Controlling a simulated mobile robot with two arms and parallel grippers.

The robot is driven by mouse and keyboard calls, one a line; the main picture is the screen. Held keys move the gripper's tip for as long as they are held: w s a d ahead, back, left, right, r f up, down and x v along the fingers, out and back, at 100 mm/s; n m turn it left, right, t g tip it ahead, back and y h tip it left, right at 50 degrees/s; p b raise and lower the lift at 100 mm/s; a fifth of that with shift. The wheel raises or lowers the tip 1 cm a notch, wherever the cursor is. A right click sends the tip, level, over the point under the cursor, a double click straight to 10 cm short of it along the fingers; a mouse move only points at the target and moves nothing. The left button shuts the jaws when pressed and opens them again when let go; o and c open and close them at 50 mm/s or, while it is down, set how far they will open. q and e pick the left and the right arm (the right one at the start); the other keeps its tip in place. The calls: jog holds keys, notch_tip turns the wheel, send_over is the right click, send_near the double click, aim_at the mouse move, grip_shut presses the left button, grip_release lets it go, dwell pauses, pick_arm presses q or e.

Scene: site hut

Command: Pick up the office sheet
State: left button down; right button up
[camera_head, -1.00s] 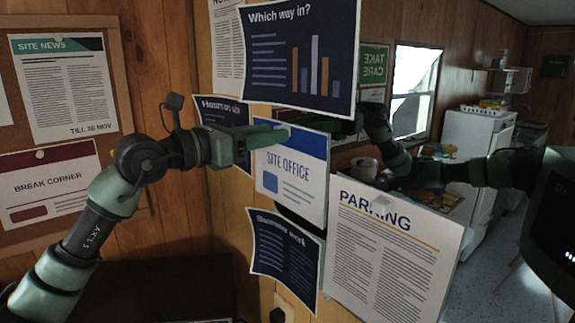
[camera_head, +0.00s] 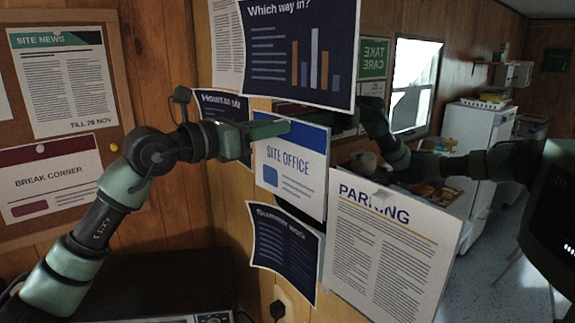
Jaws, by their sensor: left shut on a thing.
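The office sheet (camera_head: 292,168), white with a blue top band and the words SITE OFFICE, hangs upright in the middle of the head view. My left gripper (camera_head: 270,130) reaches in from the left and is shut on its upper edge, covering part of the blue band. I cannot tell whether the sheet's back still touches what is behind it. My right arm comes in from the right behind the sheets.
A dark chart sheet (camera_head: 297,55) hangs just above, a dark sheet (camera_head: 284,250) below and a PARKING sheet (camera_head: 388,255) to the lower right. Another dark sheet (camera_head: 222,104) is behind my left gripper. A white fridge (camera_head: 475,135) stands at the back right.

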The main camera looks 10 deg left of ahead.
pick_arm(q)
jog(key=shift+s+a, duration=0.1)
jog(key=b+v, duration=0.2)
jog(key=v, duration=0.2)
jog(key=shift+s+a, duration=0.1)
jog(key=shift+s, duration=0.05)
dwell(0.8)
jog(key=shift+s+a+r, duration=1.5)
jog(key=shift+s+a, duration=0.25)
